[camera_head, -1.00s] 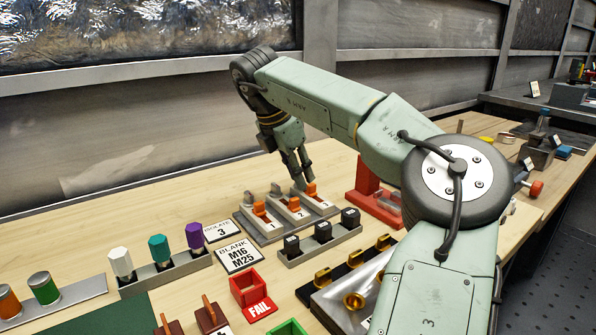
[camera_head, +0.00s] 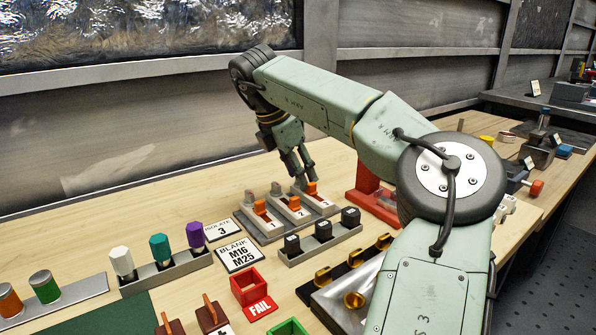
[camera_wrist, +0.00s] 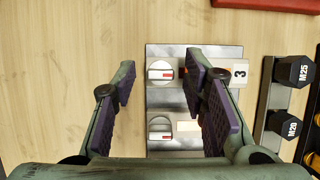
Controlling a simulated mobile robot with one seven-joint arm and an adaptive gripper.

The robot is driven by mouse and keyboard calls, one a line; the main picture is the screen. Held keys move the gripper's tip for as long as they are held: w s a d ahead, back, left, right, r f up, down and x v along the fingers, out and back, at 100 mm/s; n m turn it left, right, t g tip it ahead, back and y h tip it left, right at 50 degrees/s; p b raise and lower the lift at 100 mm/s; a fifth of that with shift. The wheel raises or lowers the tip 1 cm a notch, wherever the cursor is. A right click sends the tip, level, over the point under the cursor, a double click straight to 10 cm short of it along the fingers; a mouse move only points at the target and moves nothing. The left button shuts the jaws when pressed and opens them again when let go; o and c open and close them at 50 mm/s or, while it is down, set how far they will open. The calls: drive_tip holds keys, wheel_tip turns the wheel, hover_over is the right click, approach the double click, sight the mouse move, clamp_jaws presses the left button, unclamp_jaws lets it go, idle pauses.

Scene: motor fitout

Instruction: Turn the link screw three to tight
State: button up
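The link plate (camera_head: 272,235) on the bench carries a row of slots with orange levers and grey screw knobs behind them. In the wrist view, the screw beside label 3 (camera_wrist: 239,73) is a round white knob (camera_wrist: 160,72) with a red mark. A second white knob (camera_wrist: 160,127) sits below it. My gripper (camera_head: 303,183) is above the third, right-hand slot in the head view. In the wrist view my gripper (camera_wrist: 164,90) is open, its two dark-padded fingers apart, with the knob showing in the gap. The right finger hides part of slot three.
A strip of black blocks (camera_head: 322,232) stands in front of the plate. A red stand (camera_head: 367,190) is close on the right. A red FAIL bin (camera_head: 248,288) and colored plugs (camera_head: 160,247) are nearer.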

drive_tip(key=shift+r, duration=0.1)
drive_tip(key=v, duration=0.8)
idle(0.3)
